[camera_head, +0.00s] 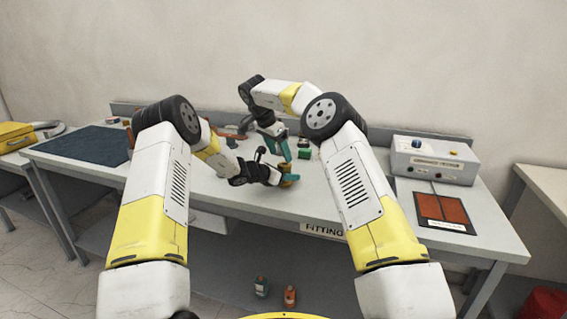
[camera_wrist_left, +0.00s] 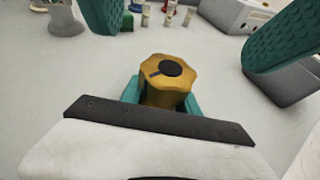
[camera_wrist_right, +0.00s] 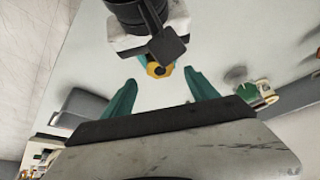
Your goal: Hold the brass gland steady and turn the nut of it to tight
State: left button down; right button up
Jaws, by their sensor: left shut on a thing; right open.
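The brass gland (camera_wrist_left: 166,88) is a golden faceted piece with a dark round top, upright on the bench. It also shows in the head view (camera_head: 290,178) and, partly covered by my left wrist, in the right wrist view (camera_wrist_right: 157,70). My left gripper (camera_head: 284,180) is shut on the gland low down, its teal fingers on both sides of it in the left wrist view. My right gripper (camera_wrist_right: 160,88) is open above and behind the gland, its fingers apart with nothing between them. The nut cannot be told apart from the gland's body.
A grey control box (camera_head: 433,159) and an orange-red panel (camera_head: 443,211) stand at the bench's right. A dark mat (camera_head: 85,145) lies at the left. Bare bench surrounds the gland's front.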

aim_at(284, 164)
jog(key=x, duration=0.5)
jog(key=shift+f, duration=0.15)
jog(key=c, duration=1.3)
jog(key=shift+w, duration=0.1)
jog(key=shift+c, duration=0.4)
